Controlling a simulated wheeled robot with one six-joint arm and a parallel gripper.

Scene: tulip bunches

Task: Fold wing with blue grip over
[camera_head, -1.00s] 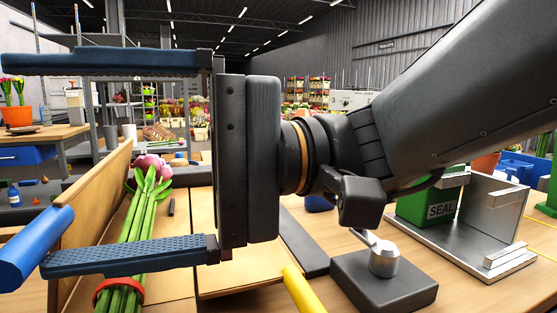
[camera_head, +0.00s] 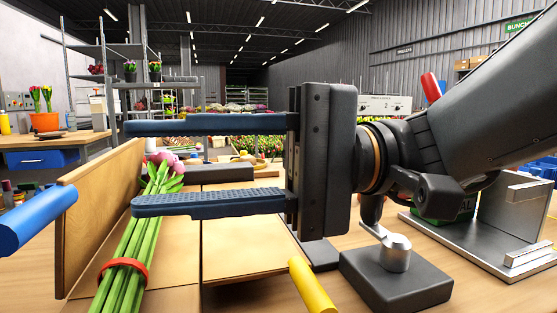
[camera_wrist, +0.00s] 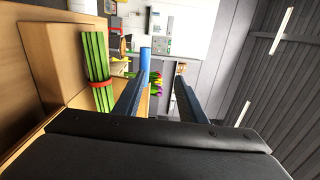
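The wooden wing (camera_head: 95,215) with the blue grip (camera_head: 35,222) stands raised and tilted at the left of the bench. The blue grip also shows beyond the fingers in the wrist view (camera_wrist: 145,62). A tulip bunch (camera_head: 135,245) with pink heads and a red band (camera_head: 125,268) lies on the wooden board right of that wing; its stems show in the wrist view (camera_wrist: 96,55). My gripper (camera_head: 133,166) is open, its two blue fingers apart with nothing held.
A flat wooden panel (camera_head: 245,250) lies right of the bunch, near a yellow grip (camera_head: 312,288). A dark block with a metal knob (camera_head: 396,252) and a metal bracket (camera_head: 510,215) stand at the right. A green box (camera_head: 445,220) is partly hidden behind my arm.

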